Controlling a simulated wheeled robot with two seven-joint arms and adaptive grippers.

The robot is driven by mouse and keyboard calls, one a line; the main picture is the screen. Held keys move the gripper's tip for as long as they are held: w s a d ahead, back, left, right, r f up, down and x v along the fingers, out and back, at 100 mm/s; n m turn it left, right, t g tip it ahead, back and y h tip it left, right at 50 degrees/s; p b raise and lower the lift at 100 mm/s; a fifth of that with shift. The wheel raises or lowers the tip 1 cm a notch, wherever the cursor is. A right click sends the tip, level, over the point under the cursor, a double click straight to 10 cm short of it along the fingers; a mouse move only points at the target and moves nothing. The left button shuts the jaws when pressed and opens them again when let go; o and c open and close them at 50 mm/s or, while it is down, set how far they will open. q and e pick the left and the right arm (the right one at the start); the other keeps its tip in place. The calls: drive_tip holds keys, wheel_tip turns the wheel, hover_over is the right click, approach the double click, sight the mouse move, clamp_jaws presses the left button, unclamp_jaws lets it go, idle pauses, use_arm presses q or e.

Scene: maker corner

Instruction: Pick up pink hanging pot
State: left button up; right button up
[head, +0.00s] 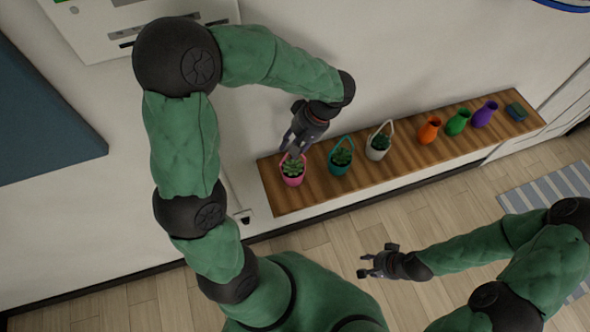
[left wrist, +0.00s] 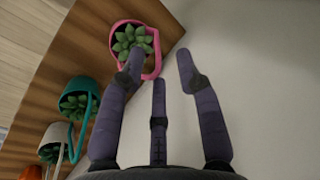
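The pink hanging pot (head: 292,178) holds a green succulent and stands at the left end of a wooden shelf. My left gripper (head: 293,150) is just above and behind it. In the left wrist view the pink pot (left wrist: 121,30) is at the top, with its pink handle arching to the right. My left gripper (left wrist: 165,65) has its fingers spread. One fingertip overlaps the pot and handle in the picture; whether it touches, I cannot tell. My right gripper (head: 372,264) is open and empty over the floor, away from the shelf.
The wooden shelf (head: 400,150) also carries a teal hanging pot (head: 340,160), a white hanging pot (head: 377,148), an orange vase (head: 429,130), a green vase (head: 457,122), a purple vase (head: 485,114) and a small blue-green item (head: 516,111). A white wall is behind the shelf.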

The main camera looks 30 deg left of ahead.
sight(284, 159)
use_arm(q)
drive_tip(key=shift+w+d+x, duration=0.1)
drive_tip(key=shift+w+x, duration=0.05)
drive_tip(key=shift+x, duration=1.8)
drive_tip(key=shift+w+d+x, duration=0.1)
drive_tip(key=shift+x, duration=1.85)
drive_tip(key=shift+f, duration=0.1)
clamp_jaws()
